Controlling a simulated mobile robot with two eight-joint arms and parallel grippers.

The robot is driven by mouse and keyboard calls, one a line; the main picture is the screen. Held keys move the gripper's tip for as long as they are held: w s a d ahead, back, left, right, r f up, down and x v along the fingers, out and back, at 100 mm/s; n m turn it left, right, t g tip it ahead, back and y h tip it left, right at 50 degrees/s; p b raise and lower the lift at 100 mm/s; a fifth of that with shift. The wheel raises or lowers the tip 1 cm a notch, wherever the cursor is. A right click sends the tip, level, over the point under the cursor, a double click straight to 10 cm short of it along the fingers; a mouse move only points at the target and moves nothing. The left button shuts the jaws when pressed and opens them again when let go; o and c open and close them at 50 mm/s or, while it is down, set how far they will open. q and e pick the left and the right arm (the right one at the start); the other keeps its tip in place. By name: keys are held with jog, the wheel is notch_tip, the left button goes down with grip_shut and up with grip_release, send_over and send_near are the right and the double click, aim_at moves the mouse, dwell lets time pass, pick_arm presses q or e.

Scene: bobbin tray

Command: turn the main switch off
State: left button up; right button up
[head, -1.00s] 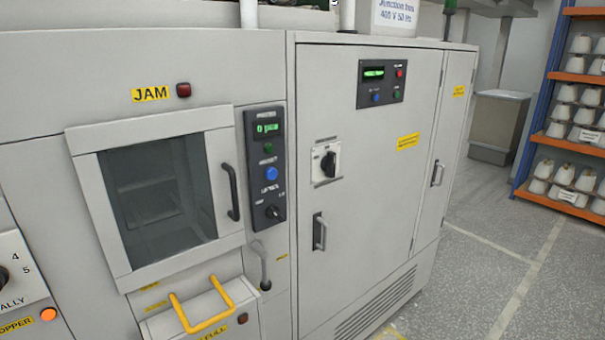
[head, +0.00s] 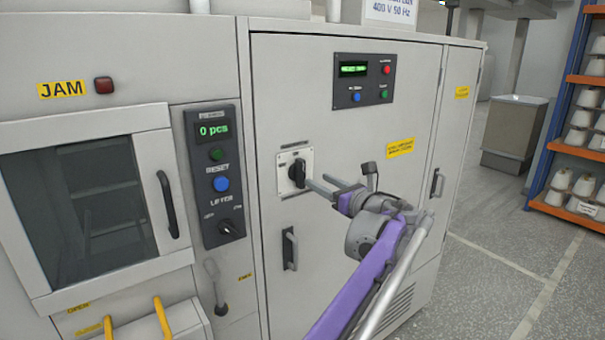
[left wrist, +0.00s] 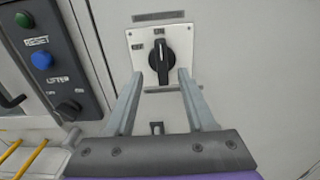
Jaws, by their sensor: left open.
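The main switch is a black rotary knob (head: 297,173) on a white square plate on the grey cabinet door. In the left wrist view the knob (left wrist: 160,60) stands upright, with small labels above it and to its left that are hard to read. My left gripper (head: 318,186) is open and points at the knob from the right in the head view. In the left wrist view its two fingertips (left wrist: 160,76) lie on either side of the knob's lower part. I cannot tell whether they touch it. My right gripper is not in view.
A door handle (head: 290,249) sits below the switch. A small panel with a green display (head: 362,80) is above right. Left of the door is a control strip with a blue button (head: 221,184) and a lifter knob (head: 230,229). Open floor lies to the right.

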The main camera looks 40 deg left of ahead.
aim_at(303, 172)
pick_arm(q)
jog(key=x, duration=0.8)
jog(key=shift+w+a+f+p, duration=0.1)
jog(key=shift+w+a+p, duration=0.1)
jog(key=shift+p, duration=0.1)
grip_shut()
